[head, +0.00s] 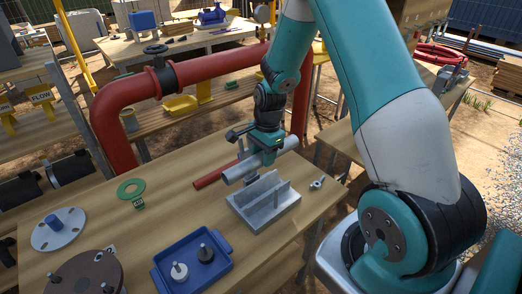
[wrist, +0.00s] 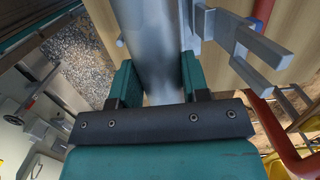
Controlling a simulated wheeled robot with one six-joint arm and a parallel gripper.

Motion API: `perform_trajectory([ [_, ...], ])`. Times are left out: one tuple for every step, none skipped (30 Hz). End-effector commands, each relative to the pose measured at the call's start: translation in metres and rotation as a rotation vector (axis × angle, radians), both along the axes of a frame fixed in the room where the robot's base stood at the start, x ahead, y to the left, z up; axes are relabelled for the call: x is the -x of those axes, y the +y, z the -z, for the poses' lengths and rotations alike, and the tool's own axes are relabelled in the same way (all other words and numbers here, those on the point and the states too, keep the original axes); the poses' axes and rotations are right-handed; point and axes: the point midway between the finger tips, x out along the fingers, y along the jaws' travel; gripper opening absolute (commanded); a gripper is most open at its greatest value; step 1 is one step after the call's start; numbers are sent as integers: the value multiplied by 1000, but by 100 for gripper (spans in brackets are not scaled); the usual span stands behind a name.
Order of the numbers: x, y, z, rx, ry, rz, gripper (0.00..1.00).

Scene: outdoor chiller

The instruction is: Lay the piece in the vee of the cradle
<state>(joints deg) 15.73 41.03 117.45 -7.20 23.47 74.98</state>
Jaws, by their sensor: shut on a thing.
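The piece is a smooth grey cylinder (head: 240,171), held nearly level above the table. My gripper (head: 265,153) is shut around its middle, with both ends sticking out. In the wrist view the piece (wrist: 152,45) runs away between the two teal fingers of my gripper (wrist: 156,82). The cradle (head: 264,206) is a grey metal block with upright, slanted plates on the bench, just below and in front of the piece in the head view. The piece looks apart from it, but the exact gap is hard to tell.
A red rod (head: 214,175) lies behind the cradle, and a small metal fitting (head: 317,184) lies to its right. A blue tray (head: 163,276), a green ring (head: 121,190) and a pale flange (head: 42,238) are on the left. A large red pipe (head: 108,125) stands behind the bench.

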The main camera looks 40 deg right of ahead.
Motion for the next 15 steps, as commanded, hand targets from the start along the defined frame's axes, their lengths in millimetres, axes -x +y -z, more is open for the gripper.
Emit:
perform_trajectory([
  [-1, 0, -1, 0, -3, 0, 0],
  [-1, 0, -1, 0, -2, 0, 0],
  [-1, 0, -1, 0, -2, 0, 0],
  [-1, 0, -1, 0, -2, 0, 0],
  [-1, 0, -2, 0, -2, 1, 0],
  [-1, 0, -2, 0, -2, 1, 0],
  [-1, 0, 0, 0, -2, 1, 0],
  [-1, 0, 2, 0, -2, 1, 0],
  [-1, 0, 4, 0, -2, 1, 0],
  [-1, 0, 6, 0, -2, 1, 0],
  [-1, 0, 8, 0, -2, 1, 0],
  [-1, -1, 11, 0, -2, 1, 0],
  [-1, -1, 14, 0, -2, 1, 0],
  [-1, 0, 16, 0, -2, 1, 0],
  [-1, -1, 20, 0, -2, 1, 0],
])
